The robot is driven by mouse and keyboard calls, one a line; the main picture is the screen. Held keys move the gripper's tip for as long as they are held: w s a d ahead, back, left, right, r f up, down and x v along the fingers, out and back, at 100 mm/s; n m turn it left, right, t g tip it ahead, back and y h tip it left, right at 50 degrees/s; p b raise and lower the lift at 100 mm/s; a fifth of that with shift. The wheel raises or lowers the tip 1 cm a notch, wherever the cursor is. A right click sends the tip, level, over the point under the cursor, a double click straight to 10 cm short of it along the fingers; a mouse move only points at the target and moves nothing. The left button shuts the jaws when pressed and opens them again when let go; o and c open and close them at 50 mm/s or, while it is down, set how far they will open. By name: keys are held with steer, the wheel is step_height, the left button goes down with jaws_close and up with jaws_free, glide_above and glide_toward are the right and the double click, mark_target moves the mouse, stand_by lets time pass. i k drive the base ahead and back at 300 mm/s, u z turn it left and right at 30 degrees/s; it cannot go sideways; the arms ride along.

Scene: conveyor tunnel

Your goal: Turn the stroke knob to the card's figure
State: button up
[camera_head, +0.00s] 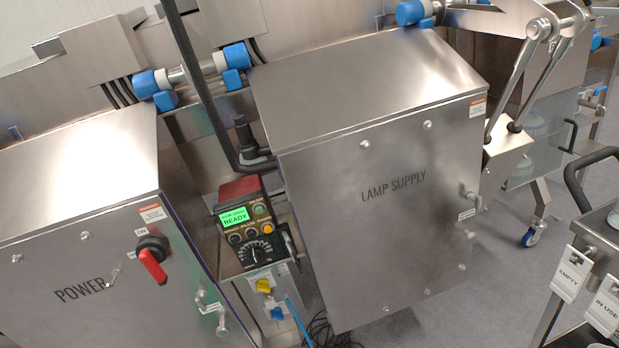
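A small control panel with a dark red top (242,187) stands between two steel cabinets, left of the picture's middle. Its green display (234,216) reads READY on its lower line; the upper line is too small to read. Low on its dark face is a black knob with pale marks around it (256,252), perhaps the stroke knob. Its label and pointer setting are too small to read. Several small round controls (250,227) sit above it. I cannot make out a card bearing a figure. My gripper is not in view.
The LAMP SUPPLY cabinet (385,240) stands right of the panel, the POWER cabinet (75,265) with a red-handled switch (152,264) left. A dark bent bar (202,90) runs down behind the panel. At right, a cart carries EMPTY (570,275) and IN USE (605,308) tags.

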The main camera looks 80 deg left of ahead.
mark_target(255, 255)
steer(key=u, duration=2.4)
steer(key=k, duration=0.75)
steer(key=u, duration=0.05)
steer(key=i, duration=0.75)
steer(key=z, duration=0.1)
